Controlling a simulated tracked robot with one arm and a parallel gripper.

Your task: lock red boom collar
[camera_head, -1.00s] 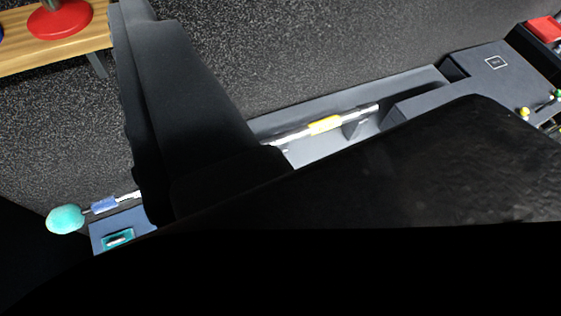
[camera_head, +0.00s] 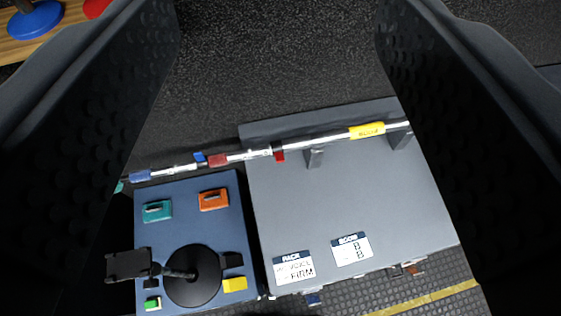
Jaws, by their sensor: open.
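A silver boom pole (camera_head: 310,142) runs across the middle of the view, tilted slightly up to the right. It carries a red band (camera_head: 217,160) left of centre, a small red tab (camera_head: 279,155) further right, a blue band (camera_head: 140,176) with a small blue tab (camera_head: 199,156), and a yellow band (camera_head: 367,130). I cannot tell from this view whether the red collar is locked. My gripper (camera_head: 278,30) is open and empty, its dark jaws wide apart at left and right. The red parts show between the jaws, apart from both.
The pole rests on brackets on a grey case (camera_head: 350,200) with two printed cards (camera_head: 293,267) (camera_head: 351,248). A blue panel (camera_head: 180,190) at lower left bears teal (camera_head: 157,210) and orange (camera_head: 213,199) blocks and a black round base (camera_head: 193,275). A wooden shelf (camera_head: 60,37) is upper left.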

